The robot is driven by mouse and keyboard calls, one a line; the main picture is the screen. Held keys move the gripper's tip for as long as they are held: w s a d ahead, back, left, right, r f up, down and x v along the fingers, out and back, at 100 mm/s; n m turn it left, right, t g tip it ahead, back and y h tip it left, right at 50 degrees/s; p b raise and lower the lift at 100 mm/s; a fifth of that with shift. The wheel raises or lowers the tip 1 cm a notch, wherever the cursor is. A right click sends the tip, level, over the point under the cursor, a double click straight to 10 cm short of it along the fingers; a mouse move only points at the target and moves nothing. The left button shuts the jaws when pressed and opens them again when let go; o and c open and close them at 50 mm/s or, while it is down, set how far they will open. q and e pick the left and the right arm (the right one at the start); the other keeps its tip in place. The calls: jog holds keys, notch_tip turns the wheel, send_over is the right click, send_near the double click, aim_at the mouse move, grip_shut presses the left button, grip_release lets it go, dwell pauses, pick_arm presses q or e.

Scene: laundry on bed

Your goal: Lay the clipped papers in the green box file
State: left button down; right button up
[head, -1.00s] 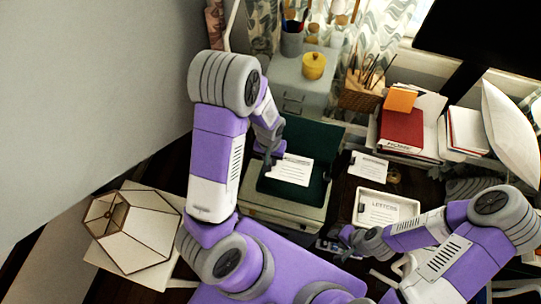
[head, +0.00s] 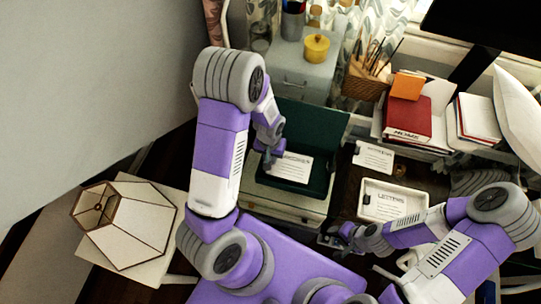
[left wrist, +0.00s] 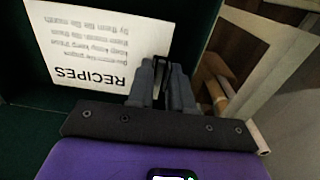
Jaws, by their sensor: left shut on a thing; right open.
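The green box file (head: 313,127) stands open, its dark green lid raised at the back. A white clipped paper sheet (head: 291,168) is over its dark interior; the left wrist view shows it headed "RECIPES" (left wrist: 95,45), against dark green. My left gripper (head: 272,158) is shut on the sheet's edge, at what looks like a black clip, also seen in the left wrist view (left wrist: 161,78). I cannot tell whether the sheet touches the box floor. My right gripper (head: 338,236) is open and empty, below the letter tray.
A white tray marked "LETTERS" (head: 365,213) stands right of the box. Another clipped sheet (head: 373,157) lies behind it. Red books (head: 408,118), a pencil basket (head: 366,84) and a yellow pot (head: 316,48) are farther back. A lamp (head: 136,228) stands at left.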

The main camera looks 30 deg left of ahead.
pick_arm(q)
jog(key=c, duration=0.9)
grip_release()
jog(key=shift+c, duration=0.2)
notch_tip(320, 180, up, 8)
jog(key=p, duration=0.1)
jog(key=shift+f, duration=0.15)
